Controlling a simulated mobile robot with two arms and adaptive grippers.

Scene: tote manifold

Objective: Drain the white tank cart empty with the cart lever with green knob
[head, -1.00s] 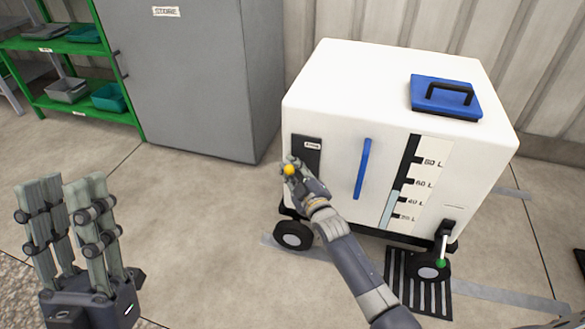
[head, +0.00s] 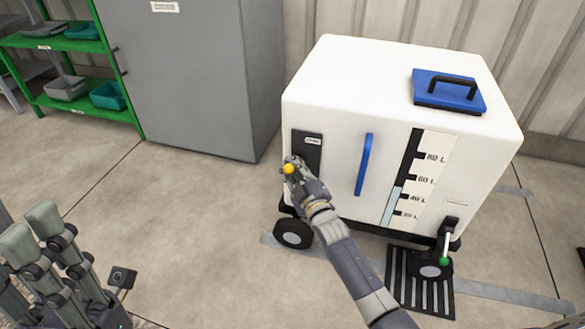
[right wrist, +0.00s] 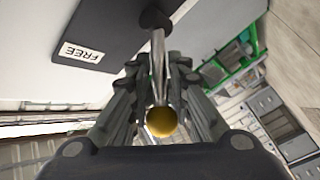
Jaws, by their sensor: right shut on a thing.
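The white tank cart (head: 330,95) stands at the right in the head view, with a blue lid and a blue handle on its front. Its level gauge strip (head: 425,185) shows a pale column reaching a little above the 40 L mark. The cart lever with green knob (head: 445,245) hangs down at the cart's lower right, untouched. My right gripper (head: 291,170) is shut on a lever with a yellow knob (head: 289,169) at the cart's left front. In the right wrist view the yellow knob (right wrist: 161,122) sits between the fingers. My left gripper (head: 45,255) is apart from everything, its fingers spread open.
A black floor grate (head: 405,285) lies beneath the green-knobbed lever. A dark plate labelled FREE (right wrist: 83,52) is behind the yellow-knobbed lever. A grey cabinet (head: 200,80) and green shelf (head: 100,45) stand behind left. The floor left of the cart is clear.

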